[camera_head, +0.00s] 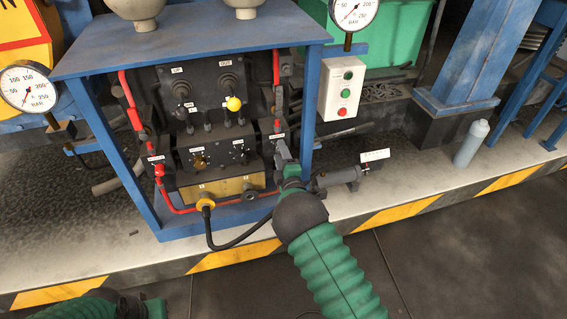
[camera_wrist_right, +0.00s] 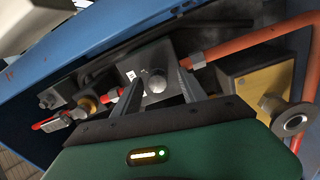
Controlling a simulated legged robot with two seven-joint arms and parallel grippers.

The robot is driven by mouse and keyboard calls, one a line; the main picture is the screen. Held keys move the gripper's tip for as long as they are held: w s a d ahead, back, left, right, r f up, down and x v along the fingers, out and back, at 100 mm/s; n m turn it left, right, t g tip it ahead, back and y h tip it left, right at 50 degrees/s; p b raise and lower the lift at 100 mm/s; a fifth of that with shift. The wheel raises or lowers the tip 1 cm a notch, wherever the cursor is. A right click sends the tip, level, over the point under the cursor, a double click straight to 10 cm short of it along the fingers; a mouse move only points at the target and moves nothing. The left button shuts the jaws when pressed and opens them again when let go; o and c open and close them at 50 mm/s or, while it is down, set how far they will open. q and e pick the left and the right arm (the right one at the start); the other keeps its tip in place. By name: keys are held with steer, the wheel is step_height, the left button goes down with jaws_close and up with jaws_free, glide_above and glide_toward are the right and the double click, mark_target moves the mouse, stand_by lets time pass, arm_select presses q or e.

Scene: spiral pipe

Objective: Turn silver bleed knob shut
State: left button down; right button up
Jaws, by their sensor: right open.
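The silver knob (camera_wrist_right: 157,81) is a small round knob on the face of a dark block, beside a white label, in the right wrist view. My right gripper (camera_wrist_right: 157,82) is open, and its two fingers reach toward the block with the knob showing between them. I see no finger touching the knob. In the head view my right gripper (camera_head: 282,152) is at the right side of the dark valve panel (camera_head: 215,130), inside the blue frame's front. Its fingers overlap there. A green and dark part of my left arm shows at the bottom left edge; its fingers are not visible.
The blue frame (camera_head: 93,125) surrounds the panel, with red tubing (camera_head: 130,110) along its sides. A yellow plate (camera_head: 228,188) with a black hose (camera_head: 213,232) is below. A white button box (camera_head: 341,90) stands to the right. A pale bottle (camera_head: 471,143) is farther right.

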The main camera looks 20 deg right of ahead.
steer(key=s+p, duration=0.5)
steer(key=s, duration=1.1)
steer(key=shift+s+a+f+p, duration=0.25)
steer(key=shift+a+f+p, duration=0.1)
steer(key=shift+f, duration=0.05)
steer(key=s+a+r+m+g+p, duration=0.1)
steer(key=s+r+m+g, duration=0.3)
steer(key=s+m+g, duration=0.6)
steer(key=s+a+r+m+g+p, duration=0.15)
steer(key=s+r+m+g, duration=0.35)
steer(key=s, duration=1)
step_height(320, 180, up, 29)
steer(key=p, duration=3)
steer(key=shift+w+d+m+g+y, duration=0.3)
steer(key=shift+w+d+g, duration=0.05)
steer(key=shift+d+g, duration=0.05)
